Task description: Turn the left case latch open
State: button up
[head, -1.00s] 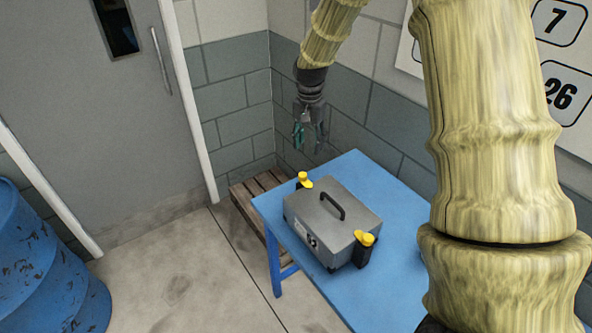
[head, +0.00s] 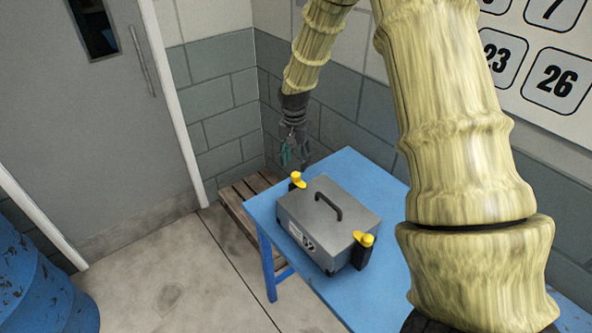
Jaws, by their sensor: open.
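A grey case (head: 318,222) with a dark top handle (head: 329,206) sits on the blue table. The left latch (head: 297,180) is a yellow piece on a dark mount at the case's left end. The right latch (head: 363,239) is a similar yellow piece on a dark block at the right end. My gripper (head: 294,160) hangs pointing down just above and behind the left latch in the picture, apart from it. Its jaws are open and empty.
The blue table (head: 350,172) has clear room behind the case. A wooden pallet (head: 244,194) lies on the floor by the wall. A blue drum (head: 40,280) stands at the lower left. A grey door (head: 90,130) is at the left.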

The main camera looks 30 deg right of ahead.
aim_at(296, 174)
jog(key=shift+s+f+p, duration=0.1)
jog(key=shift+f+p, duration=0.7)
jog(key=shift+f, duration=1.95)
jog(key=c, duration=1)
jog(key=shift+c, duration=0.2)
